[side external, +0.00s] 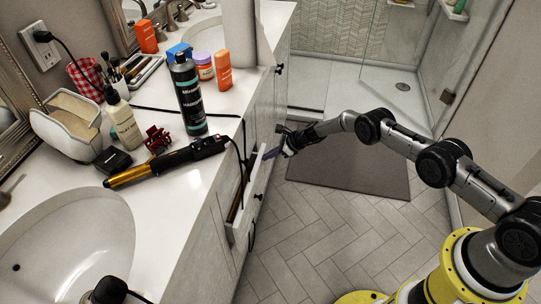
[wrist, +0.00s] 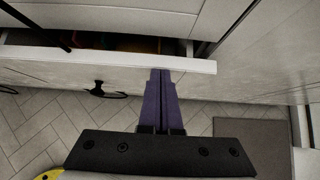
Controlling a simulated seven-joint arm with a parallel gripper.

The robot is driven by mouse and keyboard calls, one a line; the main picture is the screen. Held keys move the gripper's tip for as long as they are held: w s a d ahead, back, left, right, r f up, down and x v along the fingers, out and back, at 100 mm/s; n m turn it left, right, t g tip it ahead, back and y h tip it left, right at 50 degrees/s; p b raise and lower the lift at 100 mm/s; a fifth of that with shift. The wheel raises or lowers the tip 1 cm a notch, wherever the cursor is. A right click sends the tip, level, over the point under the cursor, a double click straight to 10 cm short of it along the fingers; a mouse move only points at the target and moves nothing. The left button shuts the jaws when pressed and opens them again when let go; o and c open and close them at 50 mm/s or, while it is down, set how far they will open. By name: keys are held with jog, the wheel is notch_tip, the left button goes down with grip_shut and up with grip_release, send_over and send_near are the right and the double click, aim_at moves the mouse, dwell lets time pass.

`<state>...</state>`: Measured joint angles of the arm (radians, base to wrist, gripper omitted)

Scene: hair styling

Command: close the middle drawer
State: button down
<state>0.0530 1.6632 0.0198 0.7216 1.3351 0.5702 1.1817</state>
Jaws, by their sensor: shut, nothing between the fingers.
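The middle drawer (side external: 240,222) of the white vanity is partly open in the side view, with its front standing out from the cabinet face. In the wrist view its white front edge (wrist: 110,58) crosses the upper part, with a narrow dark gap and some contents behind it. My gripper (side external: 268,155) is at the far end of the drawer front. In the wrist view my gripper's purple fingers (wrist: 161,78) are shut and empty, with their tips at the drawer's top edge. I cannot tell whether they touch it.
A black cord (side external: 242,165) hangs down by the drawer. A grey mat (side external: 350,165) lies on the open tiled floor.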

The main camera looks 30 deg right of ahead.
jog(key=shift+d, duration=0.15)
jog(key=s+d+f+v, duration=0.1)
jog(key=f+v, duration=0.1)
jog(key=v, duration=1.1)
send_near(253, 185)
jog(key=s+d+r, duration=0.2)
jog(key=s+d, duration=0.3)
jog(key=x, duration=0.4)
jog(key=w+r+x, duration=0.1)
jog(key=x, duration=0.3)
jog(key=a+x, duration=0.1)
jog(key=x, duration=0.2)
jog(key=shift+w+a+r, duration=0.1)
jog(key=shift+w+a, duration=0.1)
jog(key=shift+w, duration=0.25)
jog(key=shift+w+a, duration=0.35)
jog(key=shift+w, duration=0.05)
